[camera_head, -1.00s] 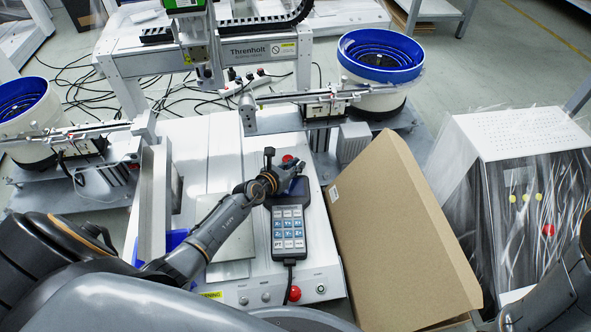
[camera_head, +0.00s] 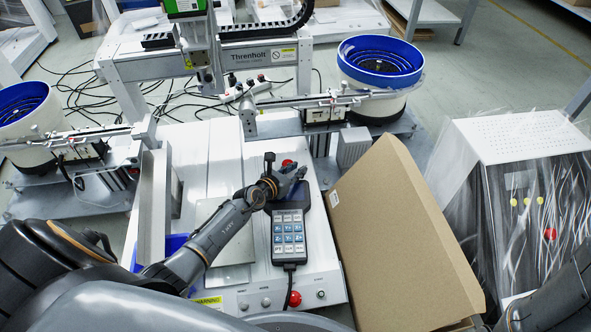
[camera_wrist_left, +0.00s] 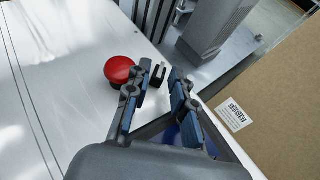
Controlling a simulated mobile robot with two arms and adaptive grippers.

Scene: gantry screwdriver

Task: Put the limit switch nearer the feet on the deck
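My left gripper (camera_head: 285,172) is over the white deck (camera_head: 215,178), above the top end of the keypad pendant (camera_head: 289,235). In the left wrist view its two fingers (camera_wrist_left: 160,88) stand apart with nothing held between them. A small dark block (camera_wrist_left: 158,73), possibly a limit switch, shows just past the fingertips, beside a red mushroom button (camera_wrist_left: 120,70). I cannot tell whether it touches a finger. In the head view my gripper hides this spot, and I cannot make out any other limit switch. My right gripper is out of view.
A tilted cardboard box (camera_head: 395,240) stands close on the right of the deck. A grey metal rail (camera_head: 154,205) stands on the left. The gantry (camera_head: 255,55) and bowl feeders (camera_head: 380,62) are behind. A red stop button (camera_head: 293,299) sits on the front panel.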

